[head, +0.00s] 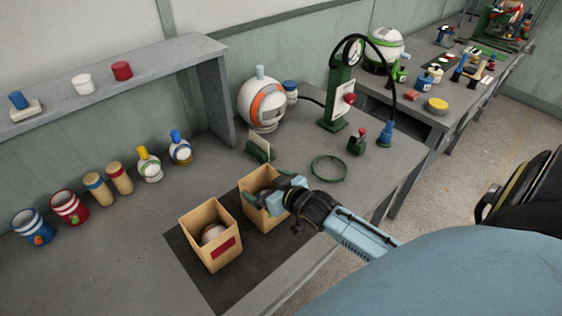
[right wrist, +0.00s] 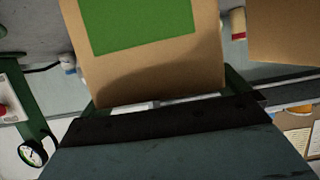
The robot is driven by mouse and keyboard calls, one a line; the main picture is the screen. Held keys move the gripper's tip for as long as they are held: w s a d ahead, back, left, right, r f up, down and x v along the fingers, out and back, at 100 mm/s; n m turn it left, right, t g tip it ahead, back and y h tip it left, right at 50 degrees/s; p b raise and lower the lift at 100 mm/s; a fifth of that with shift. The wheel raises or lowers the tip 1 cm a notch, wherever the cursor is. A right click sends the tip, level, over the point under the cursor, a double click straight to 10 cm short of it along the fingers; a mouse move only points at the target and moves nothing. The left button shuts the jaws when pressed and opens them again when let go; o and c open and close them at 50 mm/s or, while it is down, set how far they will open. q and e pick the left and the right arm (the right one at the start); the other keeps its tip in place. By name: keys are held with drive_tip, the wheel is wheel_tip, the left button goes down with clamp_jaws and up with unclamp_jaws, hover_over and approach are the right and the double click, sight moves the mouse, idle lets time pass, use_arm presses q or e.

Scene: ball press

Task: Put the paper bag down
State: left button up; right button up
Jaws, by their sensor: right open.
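A tan paper bag (head: 255,213) stands on the dark mat (head: 215,287), with something partly visible inside its open top. In the right wrist view this bag (right wrist: 205,65) is close and shows a green label (right wrist: 140,22). My right gripper (head: 272,192) is at the bag's right side, near its rim. Its jaws are open, with dark green fingers around or beside the bag; whether they touch it I cannot tell. A second paper bag (head: 196,222) with a red label stands just left of it, holding a pale ball (head: 213,233). My left gripper is not in view.
A green ring (head: 328,169) lies behind my right arm. A green card holder (head: 260,149), a white-and-orange ball (head: 262,104) and a green gauge stand (head: 339,95) stand farther back. Cups and bottles line the left. Bare table (head: 120,245) is left of the mat.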

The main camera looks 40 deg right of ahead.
drive_tip(key=a+v, duration=0.1)
drive_tip(key=v, duration=1)
drive_tip(key=shift+d+p, duration=0.35)
drive_tip(key=shift+d, duration=0.1)
drive_tip(key=s+a+f+n+g+h, duration=0.1)
drive_tip(key=s+a+g, duration=0.35)
drive_tip(key=s, duration=0.35)
drive_tip(key=s+a+f+g, duration=0.1)
drive_tip(key=s+a+g, duration=0.3)
drive_tip(key=s+g, duration=0.25)
wheel_tip(320, 180, down, 29)
drive_tip(key=s+b, duration=0.2)
drive_tip(key=b, duration=0.2)
drive_tip(key=s+d+f+g+b, duration=0.1)
drive_tip(key=s+f+b, duration=0.3)
drive_tip(key=s+f, duration=1.2)
wheel_tip(320, 180, down, 2)
drive_tip(key=shift+d+f+n, duration=0.1)
drive_tip(key=shift+d+n, duration=0.2)
drive_tip(key=shift+d, duration=0.55)
